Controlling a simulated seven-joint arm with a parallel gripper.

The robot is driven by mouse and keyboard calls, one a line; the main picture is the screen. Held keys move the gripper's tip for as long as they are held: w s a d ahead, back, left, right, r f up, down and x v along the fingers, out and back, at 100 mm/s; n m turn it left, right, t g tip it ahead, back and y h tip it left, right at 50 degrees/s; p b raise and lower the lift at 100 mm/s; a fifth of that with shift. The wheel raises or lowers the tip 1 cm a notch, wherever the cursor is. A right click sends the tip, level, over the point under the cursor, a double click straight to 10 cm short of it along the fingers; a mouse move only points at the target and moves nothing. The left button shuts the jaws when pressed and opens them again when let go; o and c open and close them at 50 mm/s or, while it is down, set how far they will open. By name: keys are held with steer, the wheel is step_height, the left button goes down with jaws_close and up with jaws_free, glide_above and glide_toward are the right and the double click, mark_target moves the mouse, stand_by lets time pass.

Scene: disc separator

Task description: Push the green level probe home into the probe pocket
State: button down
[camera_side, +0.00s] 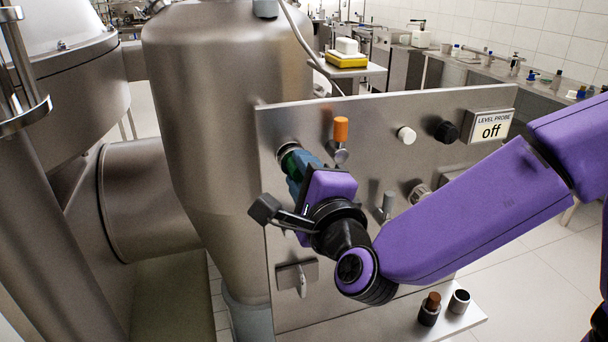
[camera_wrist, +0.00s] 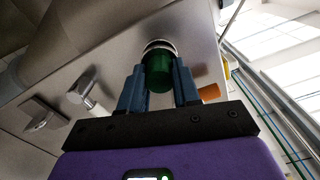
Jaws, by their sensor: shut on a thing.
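The green level probe (camera_wrist: 159,74) is a dark green cylinder between the two blue fingers of my gripper (camera_wrist: 159,88) in the wrist view. Its far end meets the silver ring of the probe pocket (camera_wrist: 158,45) on the steel panel. How deep it sits inside the ring cannot be told. In the side view my gripper (camera_side: 297,175) is shut on the probe at the panel's upper left. A bit of the green probe (camera_side: 291,161) shows between the ring (camera_side: 287,150) and the blue fingers. The sign (camera_side: 490,128) at the panel's upper right reads "LEVEL PROBE off".
The steel panel (camera_side: 375,125) carries an orange-topped fitting (camera_side: 341,131), a white knob (camera_side: 406,134), a black knob (camera_side: 446,132) and a lever valve (camera_side: 299,279). Two small cylinders, one brown-topped (camera_side: 431,308) and one hollow (camera_side: 459,301), stand on the ledge below. A steel vessel (camera_side: 210,130) stands behind.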

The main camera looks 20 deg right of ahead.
steer(key=shift+w, duration=0.6)
steer(key=shift+w, duration=0.2)
steer(key=c, duration=0.7)
jaws_free()
steer(key=shift+c, duration=0.2)
